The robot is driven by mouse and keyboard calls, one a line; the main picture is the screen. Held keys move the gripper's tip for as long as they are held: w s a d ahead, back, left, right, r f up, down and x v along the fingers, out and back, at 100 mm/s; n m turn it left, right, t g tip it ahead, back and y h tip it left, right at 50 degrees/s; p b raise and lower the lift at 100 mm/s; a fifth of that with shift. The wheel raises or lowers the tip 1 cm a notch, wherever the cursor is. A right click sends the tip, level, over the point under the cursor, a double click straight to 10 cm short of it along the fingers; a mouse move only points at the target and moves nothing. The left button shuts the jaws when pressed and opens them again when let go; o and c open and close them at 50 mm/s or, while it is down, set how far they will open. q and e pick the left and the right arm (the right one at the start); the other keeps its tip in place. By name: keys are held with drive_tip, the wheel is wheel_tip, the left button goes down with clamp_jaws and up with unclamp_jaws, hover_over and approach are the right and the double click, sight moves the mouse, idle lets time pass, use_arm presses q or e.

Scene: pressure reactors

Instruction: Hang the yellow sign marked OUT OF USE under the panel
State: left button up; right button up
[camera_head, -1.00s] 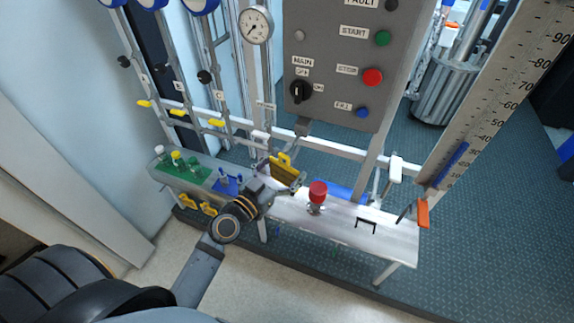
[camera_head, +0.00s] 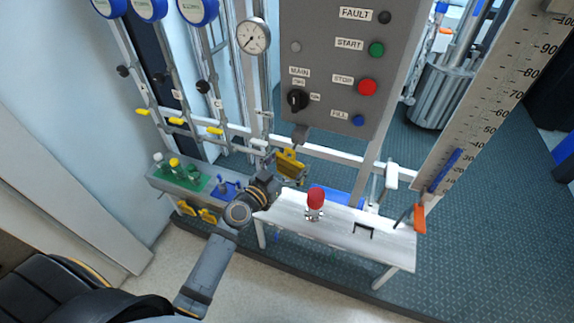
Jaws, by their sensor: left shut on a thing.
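The yellow sign (camera_head: 291,163) is held by my left gripper (camera_head: 279,177), which is shut on it, just above the white bench. Its lettering is too small to read. The grey panel (camera_head: 335,60) stands above it with a switch, buttons and labels. A small grey bracket (camera_head: 301,133) sticks out under the panel's lower left edge. The sign is below this bracket and slightly left of it, with a small gap visible between them. The gripper and wrist hide part of the sign. My right gripper is not in view.
The white bench (camera_head: 340,232) carries a red-topped valve (camera_head: 315,202) and a black handle (camera_head: 364,230). A horizontal rail (camera_head: 345,158) runs behind the sign. Bottles stand on a green mat (camera_head: 190,180) at left. A ruler (camera_head: 492,100) and an orange-handled tool (camera_head: 419,217) are at right.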

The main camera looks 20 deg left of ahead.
use_arm(q)
drive_tip(key=shift+w, duration=1.5)
drive_tip(key=shift+w+f+b, duration=0.6)
drive_tip(key=shift+w+b, duration=0.1)
drive_tip(key=shift+b, duration=0.1)
drive_tip(key=o, duration=0.8)
drive_tip(key=v, duration=1.2)
